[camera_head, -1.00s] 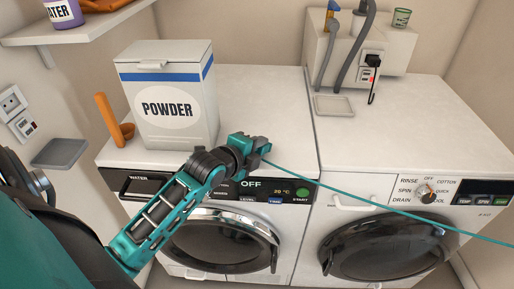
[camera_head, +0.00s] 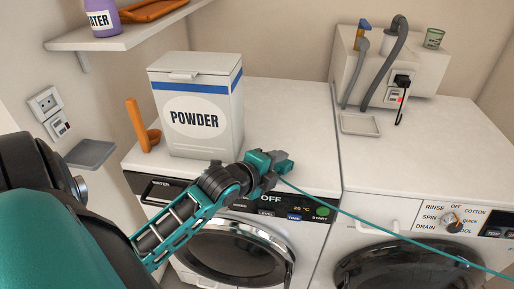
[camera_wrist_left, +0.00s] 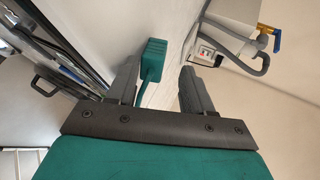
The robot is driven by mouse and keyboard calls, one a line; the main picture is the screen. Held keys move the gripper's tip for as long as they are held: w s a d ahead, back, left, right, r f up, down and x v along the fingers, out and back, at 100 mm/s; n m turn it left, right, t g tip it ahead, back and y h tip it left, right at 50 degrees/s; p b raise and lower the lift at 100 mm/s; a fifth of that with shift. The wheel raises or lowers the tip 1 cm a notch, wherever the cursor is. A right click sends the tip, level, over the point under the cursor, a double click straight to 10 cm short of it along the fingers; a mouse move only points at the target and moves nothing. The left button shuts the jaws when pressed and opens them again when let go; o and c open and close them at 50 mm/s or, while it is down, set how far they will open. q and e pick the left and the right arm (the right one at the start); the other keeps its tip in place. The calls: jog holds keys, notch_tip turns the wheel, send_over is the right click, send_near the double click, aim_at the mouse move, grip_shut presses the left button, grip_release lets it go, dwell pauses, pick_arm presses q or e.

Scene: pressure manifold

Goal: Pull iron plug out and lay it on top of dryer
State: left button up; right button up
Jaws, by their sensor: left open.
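A teal plug (camera_wrist_left: 153,60) with a teal cord (camera_wrist_left: 145,92) is between the two spread dark fingers of my left gripper (camera_wrist_left: 160,70) in the left wrist view. In the head view the left gripper (camera_head: 282,163) is at the front top edge of the left machine (camera_head: 285,110), which I take for the dryer. The cord (camera_head: 400,230) runs from there to the lower right. The plug seems to be at or just above the white top; I cannot tell whether it touches. My right gripper is out of view.
A POWDER box (camera_head: 198,110) and an orange item (camera_head: 143,125) stand on the left machine. Wall sockets (camera_head: 48,103) and a grey shelf (camera_head: 90,153) are at left. A black plug (camera_head: 402,82) sits in the grey box on the right machine (camera_head: 420,135). White top right of the POWDER box is clear.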

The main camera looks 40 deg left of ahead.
pick_arm(q)
jog(key=v, duration=1)
jog(key=shift+s+r+p, duration=0.15)
jog(key=shift+r+p, duration=0.1)
jog(key=shift+p, duration=0.15)
